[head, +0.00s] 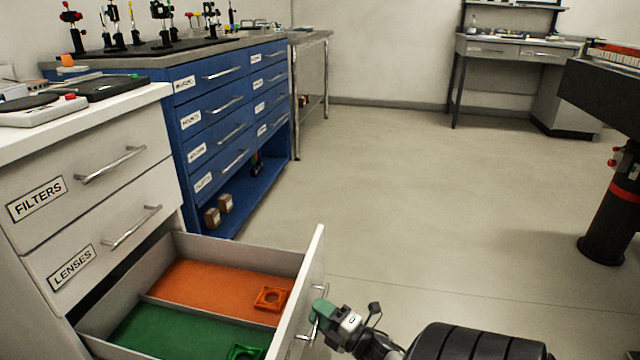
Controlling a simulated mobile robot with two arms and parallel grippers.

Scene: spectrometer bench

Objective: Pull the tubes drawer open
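A white drawer (314,268) below the one labelled LENSES stands pulled out from the white cabinet. Its front faces away, so its label is hidden and I cannot read whether it says tubes. Inside, a divider separates an orange-lined compartment from a green-lined one. An orange square holder (272,298) and a green one (246,352) lie in them. My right gripper (321,311) is at the metal handle (306,332) on the drawer's outer face, with its green-tipped fingers appearing closed around the bar. My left gripper is not in view.
The FILTERS drawer (90,190) and LENSES drawer (105,243) above are shut. A blue drawer cabinet (225,128) stands behind. A dark table (606,95) with a thick black leg is at right. The floor (430,190) between is clear.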

